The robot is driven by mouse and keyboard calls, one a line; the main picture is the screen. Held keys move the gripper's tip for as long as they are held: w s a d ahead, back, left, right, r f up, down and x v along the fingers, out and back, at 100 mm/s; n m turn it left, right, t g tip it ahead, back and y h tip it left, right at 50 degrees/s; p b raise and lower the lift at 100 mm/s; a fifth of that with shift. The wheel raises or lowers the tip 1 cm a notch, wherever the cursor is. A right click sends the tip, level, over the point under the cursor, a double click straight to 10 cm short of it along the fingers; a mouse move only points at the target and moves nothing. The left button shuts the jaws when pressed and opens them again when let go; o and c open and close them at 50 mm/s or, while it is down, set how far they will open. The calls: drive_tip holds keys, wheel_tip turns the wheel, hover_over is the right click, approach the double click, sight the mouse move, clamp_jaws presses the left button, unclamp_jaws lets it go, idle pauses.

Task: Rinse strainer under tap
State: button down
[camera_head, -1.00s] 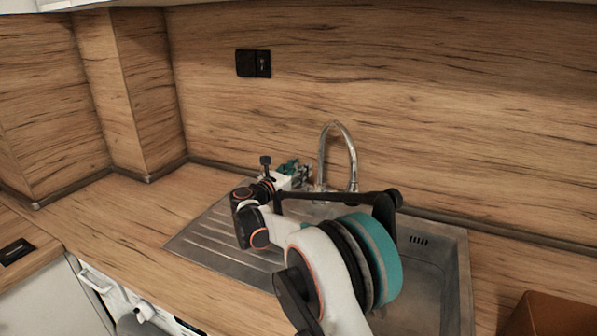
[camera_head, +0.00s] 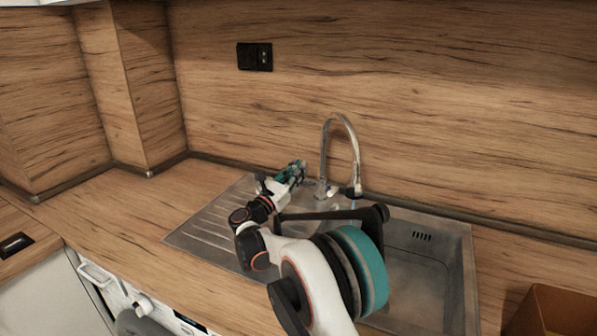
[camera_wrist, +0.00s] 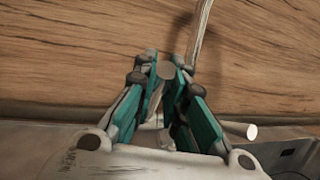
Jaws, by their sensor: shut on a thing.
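My gripper (camera_head: 293,173) is left of the chrome tap (camera_head: 325,150), above the back of the sink unit (camera_head: 465,265). In the wrist view its teal fingers (camera_wrist: 163,85) are closed around a slim grey handle-like piece (camera_wrist: 165,72) with a rounded end. I cannot tell what this piece belongs to. The tap's pipe (camera_wrist: 203,22) rises just behind the right finger. The tap's spout arches to the right and down, and its tip is just above my arm. I cannot make out a strainer; my arm covers part of the basin.
The ribbed drainboard (camera_head: 205,235) lies left of the basin. The wooden splashback (camera_head: 450,110) stands close behind the tap, with a black socket (camera_head: 254,56) on it. A brown box (camera_head: 550,315) stands at the front right. The left counter (camera_head: 110,205) is clear.

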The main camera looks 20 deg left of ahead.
drive_tip(key=c, duration=1.6)
unclamp_jaws()
drive_tip(key=shift+s, duration=0.1)
drive_tip(key=shift+s+a+f, duration=0.15)
drive_tip(key=shift+s, duration=0.15)
drive_tip(key=s+a, duration=0.4)
drive_tip(key=s, duration=0.9)
drive_tip(key=shift+s+f, duration=0.25)
drive_tip(key=shift+f, duration=0.05)
drive_tip(key=shift+c, duration=0.6)
